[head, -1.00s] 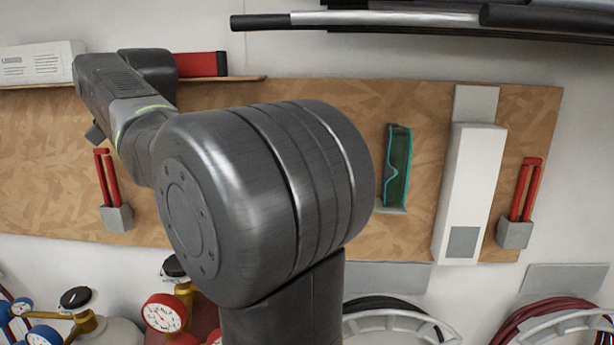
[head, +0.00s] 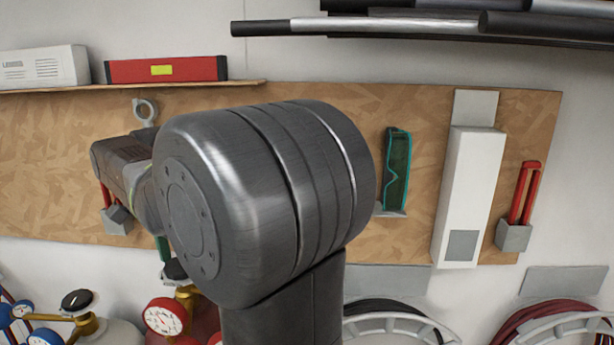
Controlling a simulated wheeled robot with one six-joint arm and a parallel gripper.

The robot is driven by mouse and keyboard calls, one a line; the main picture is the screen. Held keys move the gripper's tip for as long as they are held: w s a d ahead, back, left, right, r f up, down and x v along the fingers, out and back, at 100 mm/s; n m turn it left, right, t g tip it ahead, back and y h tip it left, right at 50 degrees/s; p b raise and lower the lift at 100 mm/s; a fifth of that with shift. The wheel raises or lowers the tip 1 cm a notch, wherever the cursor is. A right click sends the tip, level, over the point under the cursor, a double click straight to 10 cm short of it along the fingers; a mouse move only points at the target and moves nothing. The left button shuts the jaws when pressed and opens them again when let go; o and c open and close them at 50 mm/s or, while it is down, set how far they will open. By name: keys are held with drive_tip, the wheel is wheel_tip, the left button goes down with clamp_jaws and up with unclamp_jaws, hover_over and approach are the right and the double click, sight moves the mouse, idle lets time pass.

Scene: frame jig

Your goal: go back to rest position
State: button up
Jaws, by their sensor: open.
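My arm fills the middle of the head view, with its large grey joint in front of the wooden board (head: 420,100). The forearm reaches to the left and away from the camera. My gripper is not visible; the arm's own links hide it or it lies out of sight behind them. I cannot see anything held.
A red level (head: 200,69) and a white box (head: 40,67) stand on the shelf. On the board hang green-rimmed goggles (head: 396,170), a white case (head: 468,195) and red-handled tools (head: 525,190). Below are gas gauges (head: 165,317) and hose reels (head: 385,318). Pipes (head: 400,27) run above.

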drive_tip(key=n, duration=0.8)
drive_tip(key=shift+n, duration=0.3)
drive_tip(key=n, duration=0.4)
drive_tip(key=shift+n, duration=2.3)
drive_tip(key=shift+d, duration=0.1)
